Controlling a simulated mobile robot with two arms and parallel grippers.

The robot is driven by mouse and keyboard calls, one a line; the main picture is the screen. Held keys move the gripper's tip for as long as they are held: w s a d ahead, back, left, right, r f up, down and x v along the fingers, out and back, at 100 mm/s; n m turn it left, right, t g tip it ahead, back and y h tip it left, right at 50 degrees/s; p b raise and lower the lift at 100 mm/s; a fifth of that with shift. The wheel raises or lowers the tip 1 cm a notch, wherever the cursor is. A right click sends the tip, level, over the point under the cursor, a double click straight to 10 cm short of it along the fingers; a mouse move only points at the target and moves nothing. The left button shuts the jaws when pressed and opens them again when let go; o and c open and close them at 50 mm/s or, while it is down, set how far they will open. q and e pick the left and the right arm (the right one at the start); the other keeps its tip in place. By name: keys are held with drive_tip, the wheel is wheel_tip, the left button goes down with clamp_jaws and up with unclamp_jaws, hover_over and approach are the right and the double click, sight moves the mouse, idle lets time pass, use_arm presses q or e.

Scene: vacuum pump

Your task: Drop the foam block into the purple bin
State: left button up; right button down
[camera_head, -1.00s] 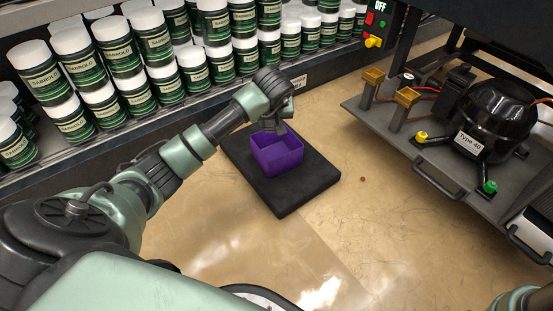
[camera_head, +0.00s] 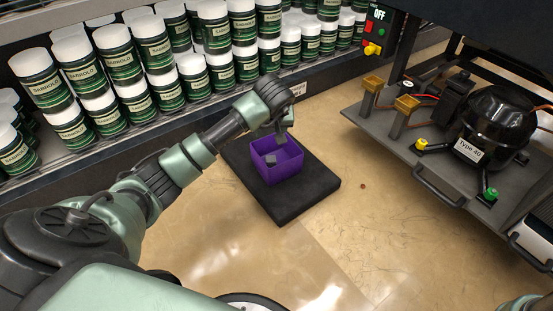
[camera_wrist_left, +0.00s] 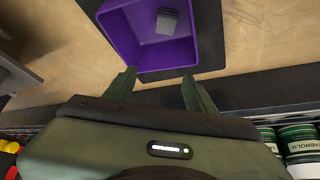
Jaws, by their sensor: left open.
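The purple bin (camera_head: 287,174) stands upright on a dark mat (camera_head: 312,192) on the floor. A small grey foam block (camera_head: 270,159) lies inside the bin; it also shows in the left wrist view (camera_wrist_left: 167,22), resting in the bin apart from my fingers. My left gripper (camera_head: 281,140) is above the bin's far side. In the left wrist view its two fingers (camera_wrist_left: 158,90) are spread apart with nothing between them, near the bin's rim. My right gripper is out of view.
A shelf with several rows of green-and-white cans (camera_head: 138,97) stands behind the bin. At the right is a cart (camera_head: 395,140) with a black pump (camera_head: 500,120) and brass-coloured posts.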

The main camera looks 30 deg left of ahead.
use_arm(q)
drive_tip(key=p+v, duration=0.4)
drive_tip(key=v, duration=0.3)
